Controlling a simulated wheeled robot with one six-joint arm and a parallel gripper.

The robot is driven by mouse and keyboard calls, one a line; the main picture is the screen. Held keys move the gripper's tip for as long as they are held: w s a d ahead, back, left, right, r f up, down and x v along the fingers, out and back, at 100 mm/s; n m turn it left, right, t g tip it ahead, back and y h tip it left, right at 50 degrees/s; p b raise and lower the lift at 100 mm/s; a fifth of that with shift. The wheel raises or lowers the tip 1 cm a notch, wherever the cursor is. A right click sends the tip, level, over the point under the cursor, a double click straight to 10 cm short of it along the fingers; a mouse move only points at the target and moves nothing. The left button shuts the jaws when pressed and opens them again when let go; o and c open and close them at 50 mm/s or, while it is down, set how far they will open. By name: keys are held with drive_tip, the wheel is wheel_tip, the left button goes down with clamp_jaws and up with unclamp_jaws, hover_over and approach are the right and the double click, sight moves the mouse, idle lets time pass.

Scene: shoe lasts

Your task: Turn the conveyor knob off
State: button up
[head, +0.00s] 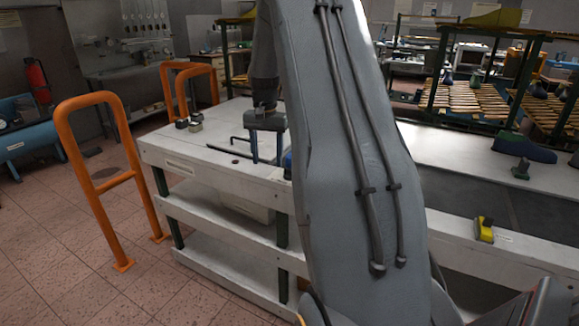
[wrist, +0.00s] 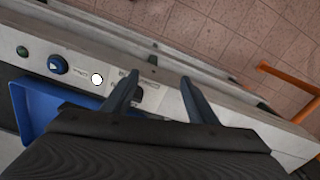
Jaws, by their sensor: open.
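In the wrist view a pale control panel carries a round blue knob (wrist: 57,64), a green button (wrist: 22,51) and a white button (wrist: 97,78). A small dark fitting (wrist: 138,94) shows beside the left finger, partly hidden; I cannot tell whether it is a knob. I cannot tell from labels which one is the conveyor knob. My gripper (wrist: 158,79) is open and empty, its fingers over the panel strip, right of the blue knob. In the head view my gripper (head: 268,150) points down over the left part of the white bench (head: 210,150).
A blue tray (wrist: 36,108) lies close to my gripper's left in the wrist view. Orange guard rails (head: 95,180) stand left of the bench. A yellow device (head: 485,229) sits on the bench front at right. Dark tools (head: 230,151) lie on the bench top.

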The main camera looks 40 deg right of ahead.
sight(290, 173)
drive_tip(key=d+m, duration=0.1)
drive_tip(key=d, duration=0.2)
drive_tip(key=d+m, duration=0.1)
drive_tip(key=d, duration=0.2)
drive_tip(key=w+d, duration=0.1)
drive_tip(key=d, duration=0.3)
drive_tip(key=shift+d+f+m, duration=0.1)
drive_tip(key=shift+f+m, duration=0.15)
drive_tip(key=shift+m, duration=0.15)
drive_tip(key=shift+w+f+p, duration=0.1)
drive_tip(key=shift+f+p, duration=1.4)
drive_tip(key=shift+f, duration=2.3)
drive_tip(key=c, duration=1.1)
drive_tip(key=shift+o, duration=0.2)
